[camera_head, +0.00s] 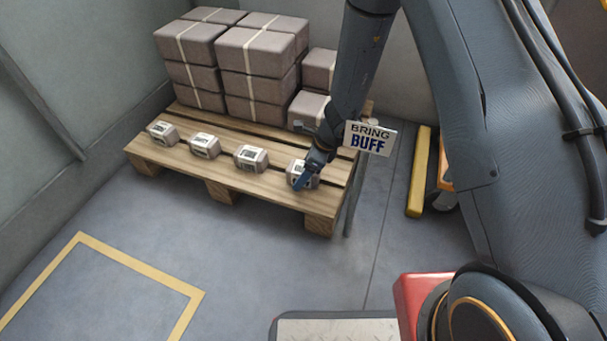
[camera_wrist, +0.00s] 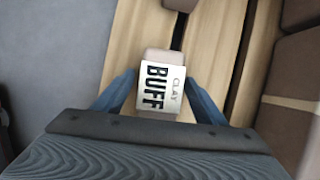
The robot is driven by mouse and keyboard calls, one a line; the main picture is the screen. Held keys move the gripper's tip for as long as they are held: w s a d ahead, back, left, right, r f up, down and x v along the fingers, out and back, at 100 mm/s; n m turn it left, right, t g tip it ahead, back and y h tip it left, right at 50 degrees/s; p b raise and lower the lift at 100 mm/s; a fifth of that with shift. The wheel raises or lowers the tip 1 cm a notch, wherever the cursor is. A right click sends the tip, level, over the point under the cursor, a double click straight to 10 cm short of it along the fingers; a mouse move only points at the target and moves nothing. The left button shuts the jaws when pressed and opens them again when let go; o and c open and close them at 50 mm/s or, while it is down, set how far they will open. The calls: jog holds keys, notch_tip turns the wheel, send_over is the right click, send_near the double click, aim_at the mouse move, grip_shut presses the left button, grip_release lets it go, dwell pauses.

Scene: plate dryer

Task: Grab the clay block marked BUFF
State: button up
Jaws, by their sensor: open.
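The clay block marked BUFF (camera_wrist: 160,88) shows in the wrist view, with a white label reading "CLAY BUFF", resting on the wooden pallet. In the head view it is the rightmost small block (camera_head: 296,171) of the front row, partly hidden by my gripper. My gripper (camera_head: 306,180) is over it with its jaws open. In the wrist view my blue fingers (camera_wrist: 160,92) are spread on either side of the block, with a small gap visible on each side. A sign (camera_head: 370,138) reading "BRING BUFF" stands just right of my wrist in the head view.
Three other small labelled blocks, left (camera_head: 162,133), middle (camera_head: 204,146) and nearer (camera_head: 250,158), sit along the pallet (camera_head: 262,186). Large strapped grey blocks (camera_head: 255,52) are stacked behind. A yellow bar (camera_head: 418,172) lies right of the pallet. Grey floor (camera_head: 230,250) is open in front.

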grip_shut()
dwell(0.4)
